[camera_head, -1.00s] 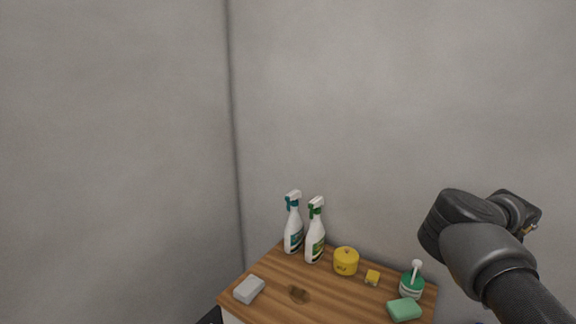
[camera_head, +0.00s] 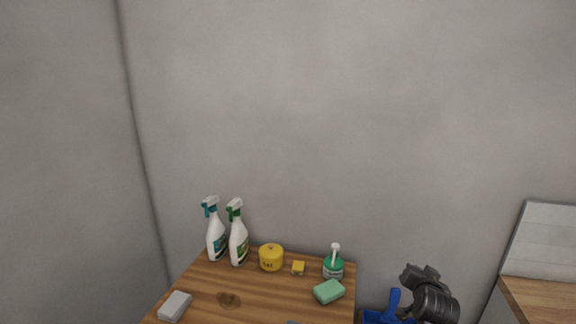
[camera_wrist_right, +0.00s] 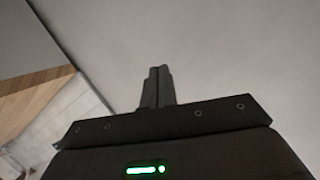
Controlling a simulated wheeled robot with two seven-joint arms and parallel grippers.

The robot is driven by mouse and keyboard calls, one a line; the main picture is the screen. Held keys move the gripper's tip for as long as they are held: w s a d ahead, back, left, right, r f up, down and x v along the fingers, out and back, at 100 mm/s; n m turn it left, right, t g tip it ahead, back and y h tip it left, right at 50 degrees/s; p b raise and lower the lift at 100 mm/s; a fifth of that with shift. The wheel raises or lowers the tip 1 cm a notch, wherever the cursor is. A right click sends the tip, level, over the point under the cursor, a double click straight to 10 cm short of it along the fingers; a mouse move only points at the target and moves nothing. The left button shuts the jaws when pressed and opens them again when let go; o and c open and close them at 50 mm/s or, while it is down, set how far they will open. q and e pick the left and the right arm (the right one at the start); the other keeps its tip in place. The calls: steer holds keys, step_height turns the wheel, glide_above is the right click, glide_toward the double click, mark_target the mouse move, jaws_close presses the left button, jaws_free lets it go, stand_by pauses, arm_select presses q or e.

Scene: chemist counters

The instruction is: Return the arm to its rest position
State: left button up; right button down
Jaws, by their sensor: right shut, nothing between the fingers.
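My right arm shows at the lower right of the head view, to the right of the small wooden counter (camera_head: 200,288) and apart from it. Its fingers cannot be made out there. In the right wrist view my right gripper (camera_wrist_right: 158,72) is shut, with its two fingers together and nothing between them. Behind the fingers is plain grey wall. My left gripper is not in view.
On the counter stand two spray bottles (camera_head: 215,238) (camera_head: 239,243), a yellow pot (camera_head: 271,258), a small yellow block (camera_head: 298,268), a green pump bottle (camera_head: 333,266), a green sponge (camera_head: 329,291) and a grey block (camera_head: 174,306). A blue object (camera_head: 391,304) is beside my arm. Another wooden counter (camera_head: 545,299) is at right.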

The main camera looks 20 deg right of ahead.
steer(key=s+a+f+n+g+y, duration=0.1)
steer(key=s+a+f+n+y, duration=0.25)
steer(key=a+f, duration=0.4)
steer(key=s+a+f+n+g+y, duration=0.15)
steer(key=s+a+f+n, duration=0.3)
steer(key=a, duration=0.55)
steer(key=s+a+f+n+g+y, duration=0.2)
steer(key=s+a+f+n, duration=0.1)
steer(key=s+a, duration=0.45)
steer(key=s+a+f+n+g+y, duration=0.2)
steer(key=s+a+f+n+g, duration=0.1)
steer(key=s+a, duration=0.5)
step_height(320, 180, down, 28)
steer(key=s+r+g+b, duration=0.1)
steer(key=s+b, duration=0.1)
arm_select(q)
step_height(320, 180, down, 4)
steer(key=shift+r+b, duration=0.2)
steer(key=shift+b, duration=0.6)
arm_select(e)
steer(key=s+d+f, duration=0.2)
steer(key=s+f, duration=0.6)
steer(key=f, duration=0.1)
steer(key=s+d+f+g, duration=0.1)
steer(key=s+f, duration=0.7)
steer(key=f, duration=0.1)
steer(key=shift+s+d+f+n, duration=0.15)
steer(key=shift+s+d+n, duration=0.25)
